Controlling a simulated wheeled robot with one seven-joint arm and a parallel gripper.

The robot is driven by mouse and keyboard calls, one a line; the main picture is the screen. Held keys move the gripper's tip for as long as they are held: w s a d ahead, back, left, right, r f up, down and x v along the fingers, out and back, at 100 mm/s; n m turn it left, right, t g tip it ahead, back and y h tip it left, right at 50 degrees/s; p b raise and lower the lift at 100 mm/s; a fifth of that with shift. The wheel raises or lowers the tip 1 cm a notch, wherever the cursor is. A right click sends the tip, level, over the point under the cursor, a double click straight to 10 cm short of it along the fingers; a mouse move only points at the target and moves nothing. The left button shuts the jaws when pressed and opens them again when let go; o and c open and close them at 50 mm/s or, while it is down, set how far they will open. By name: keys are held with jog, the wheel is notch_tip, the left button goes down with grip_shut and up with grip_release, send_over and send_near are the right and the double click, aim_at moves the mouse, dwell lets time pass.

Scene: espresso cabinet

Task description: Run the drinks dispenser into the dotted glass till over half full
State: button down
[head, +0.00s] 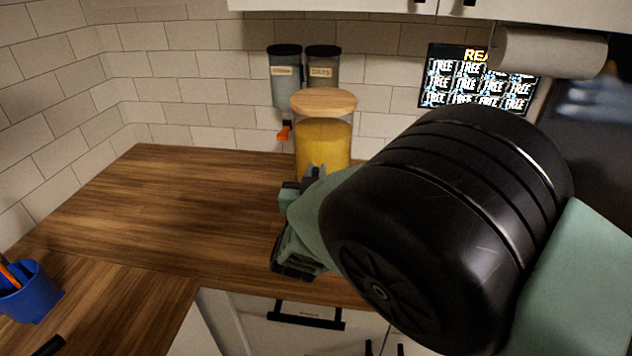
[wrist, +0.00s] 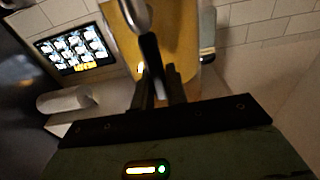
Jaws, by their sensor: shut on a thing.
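The drinks dispenser (head: 323,140) is a clear jar with a wooden lid and yellow-orange drink inside, standing on the wooden counter against the back wall. In the wrist view the dispenser (wrist: 182,35) fills the top middle, with a metal tap part and a dark lever (wrist: 150,58) in front of it. My gripper (head: 307,177) is in front of the jar's lower part; in the wrist view my gripper (wrist: 157,88) is shut on the dark lever. My arm hides the jar's lower right. I see no dotted glass in either view.
Two wall canisters (head: 285,80) (head: 322,68) with labels hang behind the dispenser, one with an orange knob. A blue cup (head: 32,295) with sticks stands at lower left. A paper towel roll (head: 550,50) and a screen (head: 450,80) are at right.

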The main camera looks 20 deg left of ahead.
jog(key=shift+s+d+f+t+y+b, duration=0.1)
jog(key=shift+s+f+t+y+b, duration=0.35)
jog(key=shift+b, duration=1.35)
jog(key=shift+s+d+t+y+b, duration=0.1)
jog(key=shift+t+b, duration=0.55)
jog(key=shift+b, duration=1.1)
jog(key=shift+s+r+b, duration=0.1)
jog(key=shift+r+b, duration=0.05)
jog(key=shift+b, duration=0.3)
jog(key=shift+r+t, duration=0.15)
jog(key=shift+t, duration=0.15)
jog(key=c, duration=1.4)
grip_release()
jog(key=b+v, duration=0.5)
jog(key=v, duration=1.2)
jog(key=shift+s+b, duration=0.35)
